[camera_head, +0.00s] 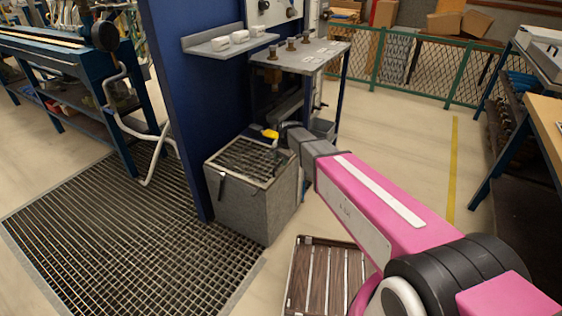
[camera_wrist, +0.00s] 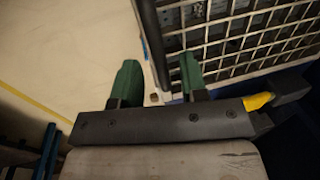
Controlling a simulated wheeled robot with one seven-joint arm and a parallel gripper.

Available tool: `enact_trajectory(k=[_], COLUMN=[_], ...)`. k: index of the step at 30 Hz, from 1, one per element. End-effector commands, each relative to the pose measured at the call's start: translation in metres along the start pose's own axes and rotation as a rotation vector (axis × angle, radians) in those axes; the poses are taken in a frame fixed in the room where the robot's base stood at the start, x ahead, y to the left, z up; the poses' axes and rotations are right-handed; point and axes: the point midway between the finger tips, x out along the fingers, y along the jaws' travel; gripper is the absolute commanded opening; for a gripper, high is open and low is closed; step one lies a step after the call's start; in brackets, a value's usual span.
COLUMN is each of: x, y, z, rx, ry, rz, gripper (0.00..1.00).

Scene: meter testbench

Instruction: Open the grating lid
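The grey box (camera_head: 250,205) stands on the floor beside the blue panel. Its grating lid (camera_head: 244,160) lies flat and closed on top. The grating also fills the upper right of the wrist view (camera_wrist: 245,40). My gripper reaches the lid's far right edge in the head view, where its fingertips are hard to make out. In the wrist view my gripper (camera_wrist: 160,72) is open, with two green fingers apart. A dark bar (camera_wrist: 152,40) at the grating's edge runs into the gap between them; I cannot tell whether either finger touches it.
A blue panel (camera_head: 185,90) rises close behind the box, with a shelf (camera_head: 230,42) and a small bench (camera_head: 305,55) near it. A floor grating (camera_head: 120,225) lies left of the box. A slatted wooden platform (camera_head: 325,275) lies in front. Open floor (camera_head: 390,150) lies to the right.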

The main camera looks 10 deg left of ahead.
Motion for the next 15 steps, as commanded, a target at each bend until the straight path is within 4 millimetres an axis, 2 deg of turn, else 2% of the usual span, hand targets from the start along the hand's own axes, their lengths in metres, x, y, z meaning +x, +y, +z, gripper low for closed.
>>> enact_trajectory(k=[4,12,13,15], x=[0.0069,0.0077,0.0076,0.0076], y=[-0.0003,0.0000,0.0000,0.0001], z=[-0.0002,-0.0001,-0.0001,-0.0001], rx=[0.000,0.000,0.000,0.000], ry=[0.001,0.001,0.001,0.001], rz=[-0.001,-0.001,-0.001,-0.001], gripper=[0.40,0.40,0.33,0.11])
